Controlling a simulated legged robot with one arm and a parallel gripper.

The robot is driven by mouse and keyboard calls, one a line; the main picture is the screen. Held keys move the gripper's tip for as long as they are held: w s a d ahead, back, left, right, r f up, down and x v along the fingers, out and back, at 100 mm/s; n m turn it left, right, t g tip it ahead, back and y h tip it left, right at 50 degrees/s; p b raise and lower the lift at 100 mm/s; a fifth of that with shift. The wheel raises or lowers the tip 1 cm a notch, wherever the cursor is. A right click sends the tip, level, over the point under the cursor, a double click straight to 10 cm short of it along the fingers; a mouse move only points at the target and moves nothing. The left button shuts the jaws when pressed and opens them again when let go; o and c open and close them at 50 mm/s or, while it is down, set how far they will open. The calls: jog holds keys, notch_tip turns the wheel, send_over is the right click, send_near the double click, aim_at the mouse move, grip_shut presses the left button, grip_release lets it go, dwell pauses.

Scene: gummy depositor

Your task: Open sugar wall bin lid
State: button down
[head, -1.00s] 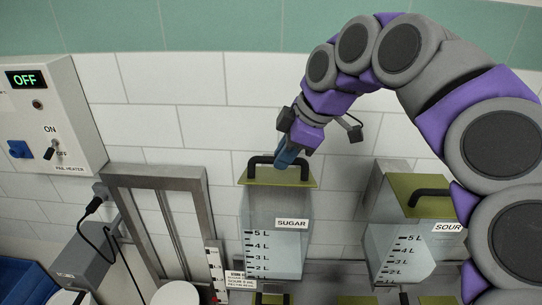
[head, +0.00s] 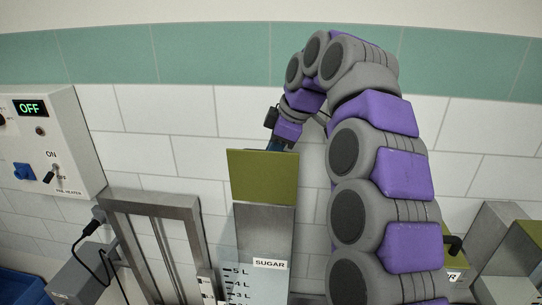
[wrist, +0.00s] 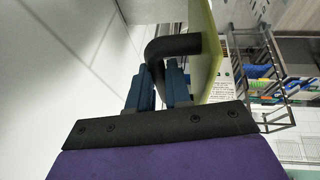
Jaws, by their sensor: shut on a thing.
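The sugar bin (head: 265,235) is a clear wall bin with a "SUGAR" label and a litre scale. Its olive-green lid (head: 262,176) is raised and tilted up, its flat underside facing the head camera. In the wrist view the lid (wrist: 204,45) stands edge-on with its black handle (wrist: 172,45) on the left. My gripper (wrist: 160,72) has its blue fingers shut on the black handle. In the head view my gripper (head: 283,145) is partly hidden behind the lid's upper right edge.
The sour bin (head: 500,240) stands at the right, partly hidden by my arm. A metal frame (head: 155,215) and a control box (head: 50,140) reading "OFF" are at the left. A tiled wall (head: 180,140) is close behind.

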jog(key=shift+w+f, duration=0.2)
jog(key=shift+w, duration=0.7)
jog(key=shift+r, duration=0.1)
jog(key=c, duration=1.1)
grip_release()
jog(key=shift+a, duration=0.25)
